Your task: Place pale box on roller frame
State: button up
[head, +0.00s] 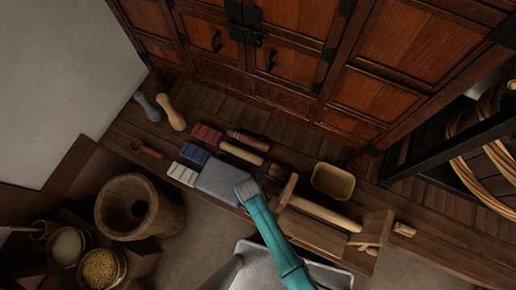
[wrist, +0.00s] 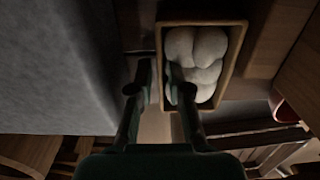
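In the wrist view a tan-rimmed box (wrist: 241,45) holds several white rounded lumps. My gripper (wrist: 159,72) is at its left wall with its fingertips apart. The right finger overlaps the box, the left finger shows outside it, and no firm contact is clear. In the head view my arm hides the gripper. A white grooved box (head: 184,173) lies left of a grey slab; I cannot tell if it is the same box. An empty pale yellow box (head: 332,181) stands at the right. The wooden roller frame (head: 312,232) with its pale roller (head: 324,213) lies right of my arm.
A large wooden mortar (head: 139,207) stands on the floor at left. A cabinet (head: 290,60) backs the wooden platform. A grey tub (head: 330,277) stands in front.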

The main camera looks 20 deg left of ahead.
jog(key=shift+f, duration=0.35)
grip_shut()
jog(key=shift+r, duration=0.1)
